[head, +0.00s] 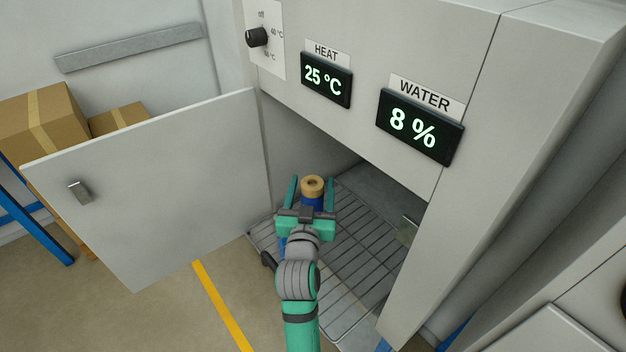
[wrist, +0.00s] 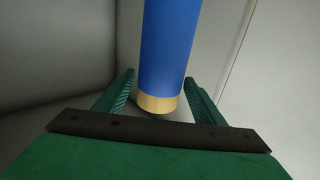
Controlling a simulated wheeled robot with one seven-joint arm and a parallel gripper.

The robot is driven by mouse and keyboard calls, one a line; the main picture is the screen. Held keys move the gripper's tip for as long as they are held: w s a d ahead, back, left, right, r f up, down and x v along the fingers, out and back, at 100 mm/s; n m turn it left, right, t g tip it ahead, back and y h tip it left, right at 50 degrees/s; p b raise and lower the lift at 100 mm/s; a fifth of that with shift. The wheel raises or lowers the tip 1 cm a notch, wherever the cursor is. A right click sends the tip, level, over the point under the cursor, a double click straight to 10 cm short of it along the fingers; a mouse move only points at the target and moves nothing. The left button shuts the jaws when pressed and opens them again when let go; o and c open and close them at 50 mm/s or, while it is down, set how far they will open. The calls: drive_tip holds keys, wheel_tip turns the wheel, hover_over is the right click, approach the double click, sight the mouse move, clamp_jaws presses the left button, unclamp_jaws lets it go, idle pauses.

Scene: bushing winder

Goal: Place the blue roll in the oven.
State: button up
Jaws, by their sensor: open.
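The blue roll (wrist: 171,45) has tan ends and stands upright inside the oven (head: 340,125), on or just above the wire rack (head: 370,235). Its tan top (head: 312,186) shows in the head view, and my gripper hides its lower part there. My gripper (head: 311,185) is inside the oven opening. Its two green fingers are on either side of the roll, with gaps visible between them and the roll in the wrist view (wrist: 158,85). The gripper is open. The oven door (head: 160,190) is swung open to the left.
A dial (head: 257,37) and HEAT (head: 326,79) and WATER (head: 420,125) displays sit above the opening, reading 25 °C and 8 %. Cardboard boxes (head: 40,115) stand behind the door. The oven's right wall bounds the opening, and the rack right of the roll is bare.

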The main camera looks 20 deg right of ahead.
drive_tip(key=v, duration=0.9)
drive_tip(key=shift+r, duration=0.1)
